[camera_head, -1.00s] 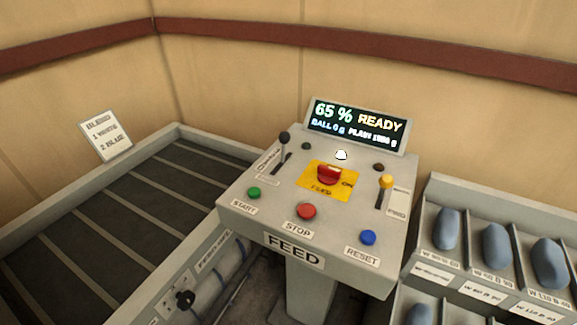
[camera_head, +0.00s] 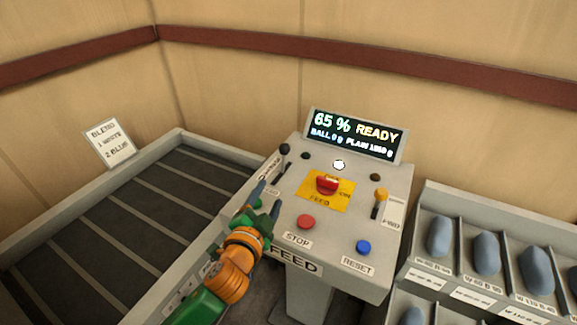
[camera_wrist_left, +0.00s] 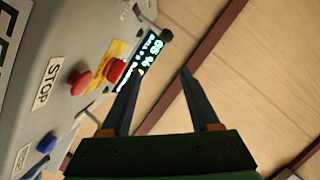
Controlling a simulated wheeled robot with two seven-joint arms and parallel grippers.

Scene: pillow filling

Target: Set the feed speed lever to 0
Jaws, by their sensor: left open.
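The black-knobbed lever (camera_head: 284,149) stands in a slot at the left of the grey FEED panel (camera_head: 350,262); I take it for the feed speed lever, though its label is too small to read. Its black knob also shows in the left wrist view (camera_wrist_left: 166,35), beyond the fingertips. The display (camera_head: 354,135) reads 65 % READY. My left gripper (camera_head: 269,196) is open and empty over the panel's left edge, in front of and below the lever. Its two fingers also show apart in the left wrist view (camera_wrist_left: 164,72). My arm hides the START button.
The panel also carries a red knob on a yellow FEED plate (camera_head: 327,183), a red STOP button (camera_head: 305,222), a blue RESET button (camera_head: 363,247) and an orange-knobbed lever (camera_head: 380,195). Bins with blue bags (camera_head: 487,253) stand right.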

